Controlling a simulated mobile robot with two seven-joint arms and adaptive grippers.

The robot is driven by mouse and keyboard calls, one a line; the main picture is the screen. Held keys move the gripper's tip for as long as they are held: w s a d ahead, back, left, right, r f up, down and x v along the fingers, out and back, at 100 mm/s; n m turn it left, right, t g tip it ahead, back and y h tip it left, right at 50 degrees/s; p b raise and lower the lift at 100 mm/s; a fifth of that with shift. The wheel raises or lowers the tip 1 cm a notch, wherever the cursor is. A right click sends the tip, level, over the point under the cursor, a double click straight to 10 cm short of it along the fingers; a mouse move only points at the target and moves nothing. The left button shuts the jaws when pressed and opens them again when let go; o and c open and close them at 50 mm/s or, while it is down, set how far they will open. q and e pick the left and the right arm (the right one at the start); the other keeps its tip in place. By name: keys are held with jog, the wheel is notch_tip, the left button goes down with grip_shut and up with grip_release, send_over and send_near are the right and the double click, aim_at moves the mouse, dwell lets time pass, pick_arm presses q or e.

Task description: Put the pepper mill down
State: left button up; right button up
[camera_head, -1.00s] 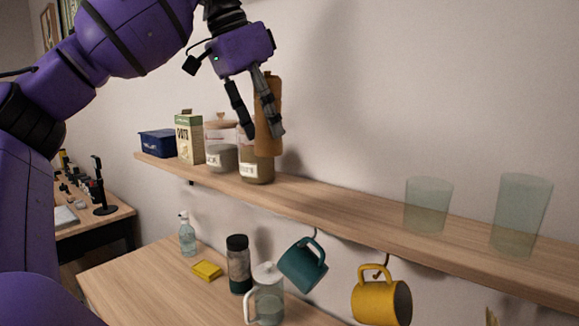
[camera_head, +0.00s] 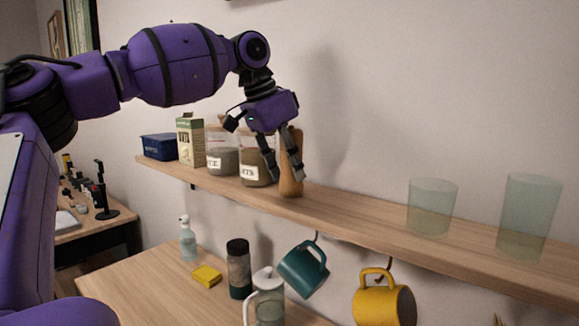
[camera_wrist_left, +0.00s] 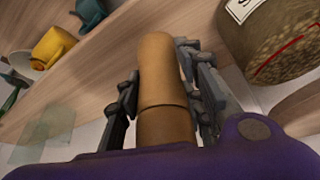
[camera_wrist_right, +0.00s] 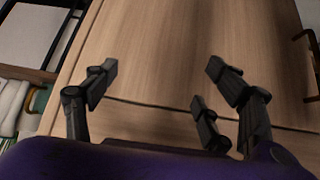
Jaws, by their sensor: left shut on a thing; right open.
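The pepper mill (camera_head: 291,170) is a tan wooden cylinder, upright at the wall shelf (camera_head: 345,217). Its base appears at the shelf top, just right of the labelled jars; I cannot tell for certain whether it bears on the wood. My left gripper (camera_head: 284,174) reaches down from above and is shut on the mill. In the left wrist view the mill (camera_wrist_left: 160,75) lies between the two fingers (camera_wrist_left: 165,90). My right gripper (camera_wrist_right: 162,72) shows only in the right wrist view, open and empty above a wooden surface.
A jar (camera_head: 256,168), another jar (camera_head: 221,160), a carton (camera_head: 190,142) and a blue box (camera_head: 160,147) stand left of the mill. Two glasses (camera_head: 431,207) (camera_head: 527,217) stand far right, with clear shelf between. Mugs (camera_head: 303,268) (camera_head: 383,302) hang below.

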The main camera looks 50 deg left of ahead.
pick_arm(q)
jog(key=shift+f, duration=0.35)
jog(key=o, duration=1.3)
jog(key=shift+s+r, duration=0.1)
jog(key=shift+r, duration=0.3)
jog(key=v, duration=1.1)
jog(key=shift+s+r, duration=0.15)
jog(key=shift+s, duration=0.05)
